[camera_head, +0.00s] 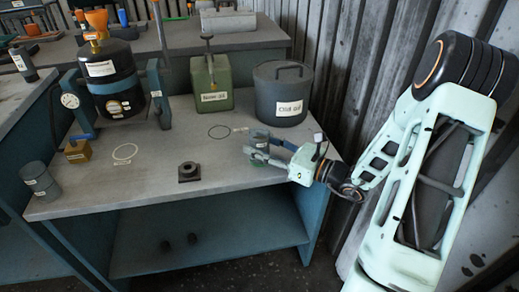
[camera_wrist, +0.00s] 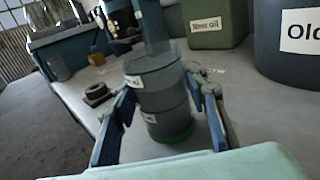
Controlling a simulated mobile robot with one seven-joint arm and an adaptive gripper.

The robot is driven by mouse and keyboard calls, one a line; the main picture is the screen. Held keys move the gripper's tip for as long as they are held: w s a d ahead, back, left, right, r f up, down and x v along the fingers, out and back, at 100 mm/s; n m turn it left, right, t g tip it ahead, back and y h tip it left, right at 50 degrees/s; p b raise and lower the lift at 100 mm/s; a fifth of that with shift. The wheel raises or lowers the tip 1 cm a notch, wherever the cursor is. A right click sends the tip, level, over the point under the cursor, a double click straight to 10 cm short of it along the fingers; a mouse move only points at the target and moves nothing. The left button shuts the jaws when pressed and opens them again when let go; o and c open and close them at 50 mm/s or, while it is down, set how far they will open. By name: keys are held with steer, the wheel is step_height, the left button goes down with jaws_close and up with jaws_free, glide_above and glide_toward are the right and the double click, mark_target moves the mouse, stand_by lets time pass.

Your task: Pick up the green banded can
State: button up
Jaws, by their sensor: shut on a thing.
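The green banded can (camera_wrist: 160,85) is a dark grey cylinder with white labels and a green band at its base. It stands upright between the blue fingers of my gripper (camera_wrist: 163,92), which is shut on it. In the head view my gripper (camera_head: 266,151) is at the bench's right front part, and the can (camera_head: 259,141) is partly hidden by the fingers. I cannot tell whether the can's base touches the bench top.
The bench (camera_head: 165,160) holds a dark pot (camera_head: 283,95), a green can (camera_head: 211,85), a black tank (camera_head: 108,75) in a blue stand and a black fitting (camera_head: 188,172). Another grey can (camera_head: 41,181) stands at left. The front middle is mostly clear.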

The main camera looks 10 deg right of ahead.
mark_target(269, 138)
steer(key=shift+r+p, duration=0.3)
steer(key=shift+r, duration=0.2)
step_height(269, 138, up, 2)
steer(key=shift+r+p, duration=0.15)
steer(key=shift+p, duration=0.55)
steer(key=s+r+p, duration=0.2)
steer(key=s+r, duration=0.1)
steer(key=s+a+r+p, duration=0.1)
steer(key=s+r+p, duration=0.1)
steer(key=s+p, duration=0.1)
steer(key=s+a+r+p, duration=0.1)
steer(key=s+r+p, duration=0.1)
steer(key=s+r, duration=0.1)
steer(key=shift+s+a+r+p, duration=0.15)
steer(key=shift+s+r+p, duration=0.15)
steer(key=shift+r+p, duration=0.05)
